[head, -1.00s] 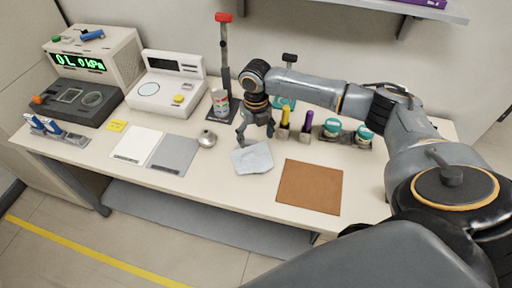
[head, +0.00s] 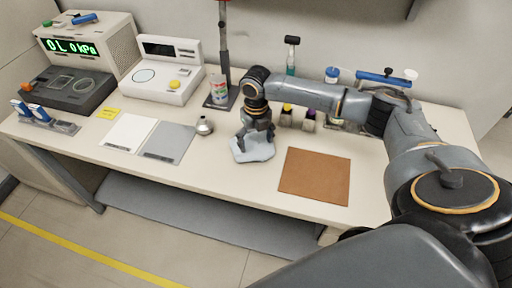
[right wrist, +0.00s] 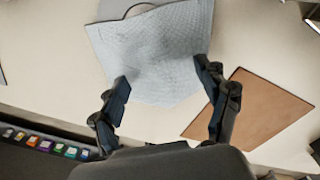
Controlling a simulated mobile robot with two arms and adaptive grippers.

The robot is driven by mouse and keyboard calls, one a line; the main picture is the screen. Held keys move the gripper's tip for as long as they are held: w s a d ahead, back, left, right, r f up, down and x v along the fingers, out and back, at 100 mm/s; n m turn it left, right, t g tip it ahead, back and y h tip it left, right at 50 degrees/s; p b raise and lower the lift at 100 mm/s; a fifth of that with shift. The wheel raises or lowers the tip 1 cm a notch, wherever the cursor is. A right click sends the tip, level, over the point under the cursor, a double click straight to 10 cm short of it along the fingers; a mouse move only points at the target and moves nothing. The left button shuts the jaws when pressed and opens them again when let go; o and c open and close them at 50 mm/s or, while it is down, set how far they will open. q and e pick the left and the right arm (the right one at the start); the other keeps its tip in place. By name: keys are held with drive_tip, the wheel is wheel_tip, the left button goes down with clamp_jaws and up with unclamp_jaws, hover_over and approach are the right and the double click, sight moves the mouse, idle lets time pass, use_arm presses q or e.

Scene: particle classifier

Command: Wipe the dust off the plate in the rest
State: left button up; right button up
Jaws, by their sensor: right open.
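A pale blue-grey wiping cloth (head: 252,148) lies rumpled on the table. It also shows in the right wrist view (right wrist: 155,50). My right gripper (head: 258,138) is down over the cloth. In the right wrist view the gripper (right wrist: 163,76) is open, its two fingers apart with part of the cloth between and beyond them. At the table's left end a small grey rest (head: 66,127) holds upright pieces with blue tops (head: 38,112); I cannot make out dust on them. My left gripper is out of view.
A brown mat (head: 315,177) lies right of the cloth. A metal funnel-like piece (head: 204,126), grey mat (head: 168,143) and white mat (head: 128,131) lie to its left. Several bottles stand behind my arm.

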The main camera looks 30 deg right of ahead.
drive_tip(key=shift+f, duration=0.1)
drive_tip(key=shift+f+b, duration=0.5)
drive_tip(key=shift+f, duration=0.5)
drive_tip(key=shift+r, duration=0.1)
drive_tip(key=c, duration=0.3)
drive_tip(key=shift+s, duration=0.25)
drive_tip(key=c, duration=0.6)
drive_tip(key=r+p, duration=0.4)
drive_tip(key=p, duration=0.1)
drive_tip(key=shift+w+r, duration=0.3)
drive_tip(key=shift+r, duration=0.05)
clamp_jaws()
wheel_tip(320, 180, up, 7)
drive_tip(key=p, duration=0.7)
